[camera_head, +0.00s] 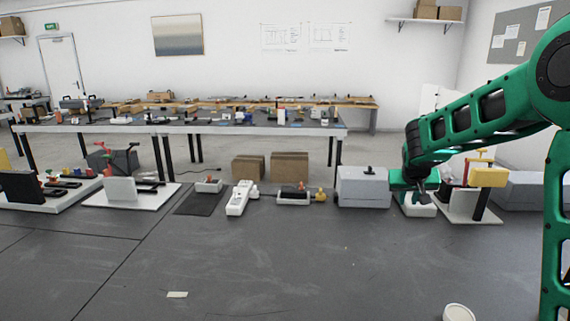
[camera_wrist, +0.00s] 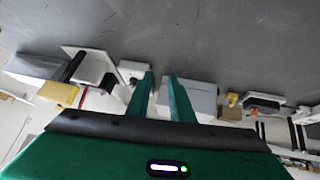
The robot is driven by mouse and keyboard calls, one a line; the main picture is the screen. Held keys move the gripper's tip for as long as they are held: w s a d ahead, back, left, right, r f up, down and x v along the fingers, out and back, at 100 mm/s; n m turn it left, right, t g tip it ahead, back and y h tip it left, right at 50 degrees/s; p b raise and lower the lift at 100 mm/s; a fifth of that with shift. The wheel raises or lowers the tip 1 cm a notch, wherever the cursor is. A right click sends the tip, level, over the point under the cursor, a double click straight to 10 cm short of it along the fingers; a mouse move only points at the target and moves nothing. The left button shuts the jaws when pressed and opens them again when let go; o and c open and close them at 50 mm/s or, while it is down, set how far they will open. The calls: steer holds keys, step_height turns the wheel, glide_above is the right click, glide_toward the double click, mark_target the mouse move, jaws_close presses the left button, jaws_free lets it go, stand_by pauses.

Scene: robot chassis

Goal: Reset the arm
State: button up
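My green arm reaches in from the right in the camera_head view. My gripper (camera_head: 423,196) hangs at its end, in front of or over a small white box (camera_head: 418,211) on the dark table; I cannot tell whether they touch. In the camera_wrist view, my gripper (camera_wrist: 160,78) shows two green fingers with a gap between them and nothing held. The white box (camera_wrist: 133,69) appears just beyond the fingertips on the left, and a grey box (camera_wrist: 203,100) lies behind the right finger.
A grey box (camera_head: 363,188) stands left of my gripper, and a yellow-topped stand (camera_head: 488,177) stands to its right. A white power strip (camera_head: 239,197) and several devices line the table's back edge. A white cup-like object (camera_head: 459,313) is near the front. The middle is mostly clear.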

steer(key=s+d+r+m+g, duration=0.1)
steer(key=s+d+g, duration=0.15)
steer(key=s, duration=0.95)
steer(key=s+d+m+g, duration=0.1)
steer(key=s+d, duration=0.3)
steer(key=s, duration=0.9)
steer(key=s+a+f+m+g+y, duration=0.1)
steer(key=s+a, duration=0.1)
steer(key=s, duration=1)
steer(key=s+a+f+g+y, duration=0.2)
steer(key=s, duration=1)
steer(key=shift+a+m+y, duration=0.2)
steer(key=shift+m+y, duration=0.1)
steer(key=shift+m, duration=0.1)
steer(key=shift+f, duration=0.1)
steer(key=shift+w+f+g, duration=0.25)
steer(key=shift+w, duration=0.45)
